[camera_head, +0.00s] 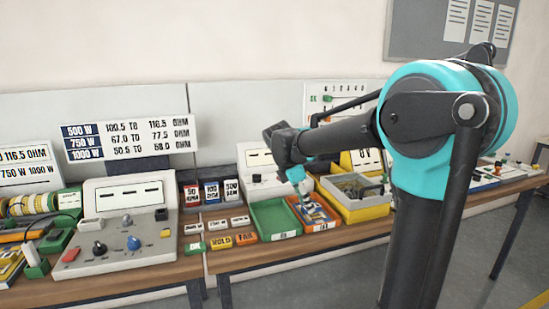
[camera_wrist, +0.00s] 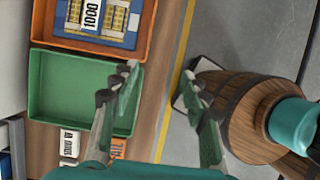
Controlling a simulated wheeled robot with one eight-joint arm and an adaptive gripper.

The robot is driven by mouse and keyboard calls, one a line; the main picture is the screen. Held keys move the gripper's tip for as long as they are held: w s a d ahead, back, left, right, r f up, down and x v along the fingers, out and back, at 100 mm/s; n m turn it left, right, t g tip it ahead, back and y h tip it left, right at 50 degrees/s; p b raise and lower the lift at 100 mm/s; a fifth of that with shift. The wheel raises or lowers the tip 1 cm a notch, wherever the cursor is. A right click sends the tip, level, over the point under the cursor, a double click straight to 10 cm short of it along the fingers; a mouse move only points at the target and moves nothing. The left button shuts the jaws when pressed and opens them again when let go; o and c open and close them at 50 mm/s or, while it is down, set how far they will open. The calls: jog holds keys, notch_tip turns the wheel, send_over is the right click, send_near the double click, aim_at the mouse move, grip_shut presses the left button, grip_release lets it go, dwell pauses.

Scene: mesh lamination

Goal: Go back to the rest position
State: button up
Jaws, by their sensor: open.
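My gripper (camera_wrist: 160,84) is open, with its two fingers apart and nothing between them in the wrist view. In the head view my gripper (camera_head: 304,198) points down near the orange tray (camera_head: 335,222) and partly hides it. In the wrist view the fingers are over the table's front edge, beside the green tray (camera_wrist: 36,88). The orange tray (camera_wrist: 148,30) holds a blue piece with a white label reading 1000 (camera_wrist: 90,14). The green tray (camera_head: 273,219) looks empty.
A grey control box (camera_head: 120,240) with knobs stands at left, with a resistance sign (camera_head: 128,138) behind it. Small labelled blocks (camera_head: 220,242) lie left of the green tray. Open floor lies before the table.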

jog(key=s+d+f+m+t+y, duration=0.1)
jog(key=s+d+f+m, duration=0.3)
jog(key=s+f+m, duration=0.4)
jog(key=s+d+f+m+t+y, duration=0.1)
jog(key=s+d+f+m+y, duration=0.2)
jog(key=s+f+m, duration=0.6)
jog(key=s+d+m, duration=0.2)
jog(key=s+m, duration=0.1)
jog(key=shift+s+f+m+t, duration=0.2)
jog(key=shift+s+m+t, duration=0.1)
jog(key=shift+m, duration=0.1)
